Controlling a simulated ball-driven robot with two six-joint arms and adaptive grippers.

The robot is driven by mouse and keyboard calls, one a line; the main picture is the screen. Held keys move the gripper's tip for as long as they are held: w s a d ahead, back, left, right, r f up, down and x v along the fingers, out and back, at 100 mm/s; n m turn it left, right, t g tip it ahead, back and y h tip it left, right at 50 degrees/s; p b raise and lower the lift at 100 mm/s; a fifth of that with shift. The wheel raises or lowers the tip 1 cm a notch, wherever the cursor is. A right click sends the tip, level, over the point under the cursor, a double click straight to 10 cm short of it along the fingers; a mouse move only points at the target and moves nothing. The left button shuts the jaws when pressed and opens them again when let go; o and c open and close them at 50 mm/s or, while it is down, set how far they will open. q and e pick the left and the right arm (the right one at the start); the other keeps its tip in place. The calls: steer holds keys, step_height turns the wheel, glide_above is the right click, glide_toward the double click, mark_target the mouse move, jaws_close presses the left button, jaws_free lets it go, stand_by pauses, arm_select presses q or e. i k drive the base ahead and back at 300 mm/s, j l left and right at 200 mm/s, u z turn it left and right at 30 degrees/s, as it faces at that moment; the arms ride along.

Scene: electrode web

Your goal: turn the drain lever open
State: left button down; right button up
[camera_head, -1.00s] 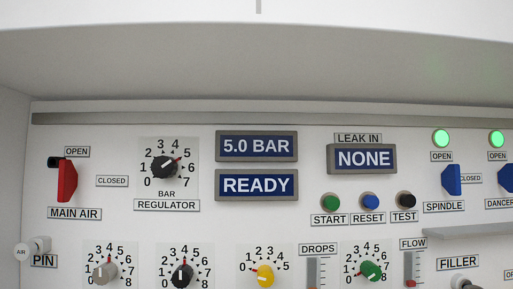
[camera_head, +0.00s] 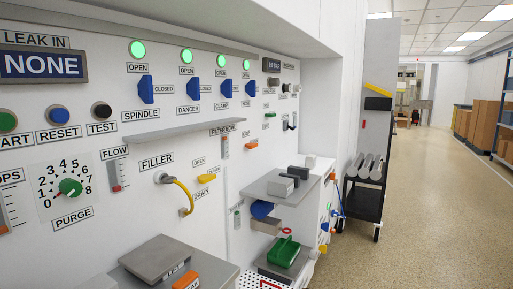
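The drain lever (camera_head: 206,178) is a small yellow handle on the white panel, right of the filler fitting. It sticks out roughly level to the right. An OPEN label (camera_head: 199,161) is above it and a DRAIN label (camera_head: 202,194) below it. Its exact setting is too small to tell. Neither of my grippers is in view.
A yellow hose (camera_head: 181,190) loops from the filler fitting left of the lever. A grey ledge (camera_head: 187,130) sticks out above. Below right are a grey shelf (camera_head: 262,188) with boxes and a green tray (camera_head: 284,252). Open floor (camera_head: 430,190) lies right.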

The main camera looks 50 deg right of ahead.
mark_target(203, 178)
steer(key=z, duration=1.3)
